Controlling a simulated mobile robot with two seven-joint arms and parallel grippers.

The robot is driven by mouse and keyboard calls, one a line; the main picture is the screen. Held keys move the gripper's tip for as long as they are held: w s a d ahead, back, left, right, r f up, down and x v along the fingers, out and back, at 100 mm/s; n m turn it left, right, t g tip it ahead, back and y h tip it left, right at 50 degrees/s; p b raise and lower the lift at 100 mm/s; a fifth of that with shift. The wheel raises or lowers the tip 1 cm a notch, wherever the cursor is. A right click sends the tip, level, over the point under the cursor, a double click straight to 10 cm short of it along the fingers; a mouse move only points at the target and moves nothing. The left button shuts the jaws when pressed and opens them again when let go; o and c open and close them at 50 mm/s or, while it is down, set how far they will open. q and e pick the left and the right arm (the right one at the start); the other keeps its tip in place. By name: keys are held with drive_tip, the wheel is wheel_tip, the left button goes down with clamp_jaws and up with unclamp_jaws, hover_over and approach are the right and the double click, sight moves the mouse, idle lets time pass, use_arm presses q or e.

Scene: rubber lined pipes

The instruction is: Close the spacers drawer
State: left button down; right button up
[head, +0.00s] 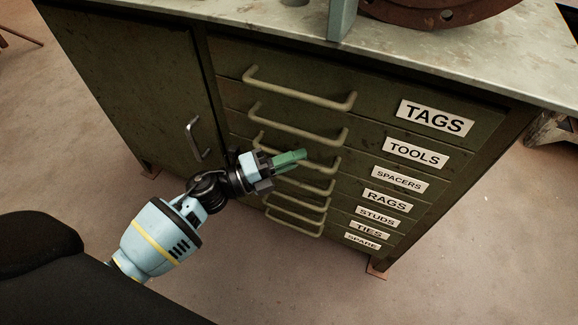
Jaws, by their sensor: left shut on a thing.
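The spacers drawer (352,172) is the third one down in the dark green cabinet, with a white SPACERS label (399,179) at its right. Its front looks flush or nearly flush with the other drawers; a small gap is hard to tell from this angle. Its pale bar handle (325,168) runs across the front. My left gripper (291,158), with green fingers, reaches in from the lower left and is shut on this handle at about its middle. The fingers hide part of the handle. My right gripper is not in view.
Drawers labelled TAGS (435,117) and TOOLS (415,153) lie above, and RAGS (387,201) and several more below. A cabinet door with a metal handle (194,139) is at the left. A rusty flange (440,12) sits on the worktop (520,62). The floor in front is clear.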

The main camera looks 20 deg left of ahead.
use_arm(q)
drive_tip(key=c, duration=1.5)
unclamp_jaws()
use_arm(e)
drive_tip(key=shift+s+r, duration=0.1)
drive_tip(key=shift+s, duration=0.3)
use_arm(q)
drive_tip(key=shift+o, duration=0.2)
drive_tip(key=shift+s+a, duration=0.1)
drive_tip(key=shift+s, duration=0.05)
drive_tip(key=v, duration=0.7)
drive_tip(key=shift+s+a+p, duration=0.2)
drive_tip(key=shift+a+p, duration=0.05)
drive_tip(key=shift+p, duration=0.1)
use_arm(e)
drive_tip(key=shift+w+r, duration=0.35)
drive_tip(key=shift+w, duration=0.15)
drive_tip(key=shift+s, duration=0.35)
